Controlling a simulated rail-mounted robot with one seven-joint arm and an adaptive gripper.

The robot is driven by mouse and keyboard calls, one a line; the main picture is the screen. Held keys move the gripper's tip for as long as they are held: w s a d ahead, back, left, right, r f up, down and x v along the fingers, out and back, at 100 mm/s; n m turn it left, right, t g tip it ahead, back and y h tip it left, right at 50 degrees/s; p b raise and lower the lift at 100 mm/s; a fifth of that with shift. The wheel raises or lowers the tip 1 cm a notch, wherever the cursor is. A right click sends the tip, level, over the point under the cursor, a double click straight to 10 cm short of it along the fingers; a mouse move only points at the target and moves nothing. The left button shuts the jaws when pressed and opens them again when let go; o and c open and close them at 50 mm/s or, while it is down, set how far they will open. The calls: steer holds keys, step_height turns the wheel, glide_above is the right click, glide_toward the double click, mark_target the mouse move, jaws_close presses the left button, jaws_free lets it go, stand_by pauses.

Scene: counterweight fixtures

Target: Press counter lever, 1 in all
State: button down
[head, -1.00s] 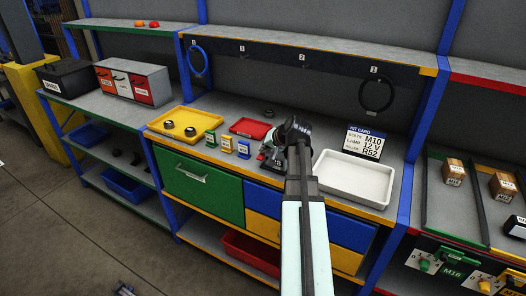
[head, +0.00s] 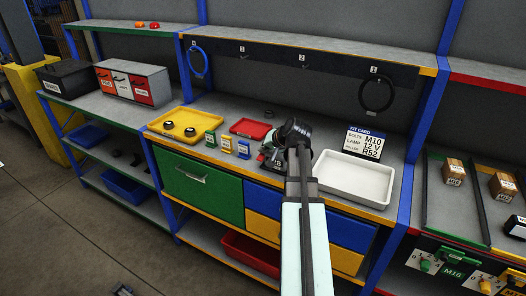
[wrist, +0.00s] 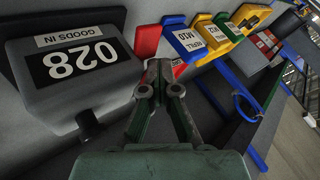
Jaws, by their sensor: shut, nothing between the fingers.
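The counter (wrist: 75,65) is a grey box with a "GOODS IN" label and the digits 028, at the left of the wrist view. In the head view the counter (head: 277,163) is small and partly hidden by my arm. My gripper (wrist: 166,80) is shut and empty, just right of the counter in the wrist view, with a gap visible between them. In the head view my wrist hides most of the gripper.
Three small label stands, blue (head: 243,149), yellow (head: 227,144) and green (head: 211,139), stand left of the counter. Behind them are a yellow tray (head: 160,127) and a red tray (head: 250,127). A white tray (head: 350,192) and a kit card (head: 365,142) are to the right.

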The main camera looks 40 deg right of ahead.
steer(key=shift+s+a+f+g, duration=0.15)
steer(key=shift+s+f, duration=0.15)
steer(key=shift+f, duration=0.15)
steer(key=shift+s+a+f+g, duration=0.15)
steer(key=shift+s+f, duration=0.15)
steer(key=shift+f, duration=0.15)
steer(key=shift+w+d+r+p, duration=0.15)
steer(key=shift+d+r+p, duration=0.05)
steer(key=shift+r+p, duration=0.25)
steer(key=shift+w+d+r+p, duration=0.1)
steer(key=shift+d+r+p, duration=0.1)
steer(key=shift+r+p, duration=0.15)
steer(key=shift+s+d+r, duration=0.15)
steer(key=shift+s+r, duration=0.1)
steer(key=shift+r, duration=0.25)
steer(key=shift+d+r, duration=0.1)
steer(key=shift+r, duration=0.1)
steer(key=shift+w+d+r+p, duration=0.1)
steer(key=shift+w+r+p, duration=0.1)
steer(key=shift+r+p, duration=0.9)
steer(key=shift+w+r+p, duration=0.15)
steer(key=shift+r+p, duration=0.45)
steer(key=shift+r, duration=0.9)
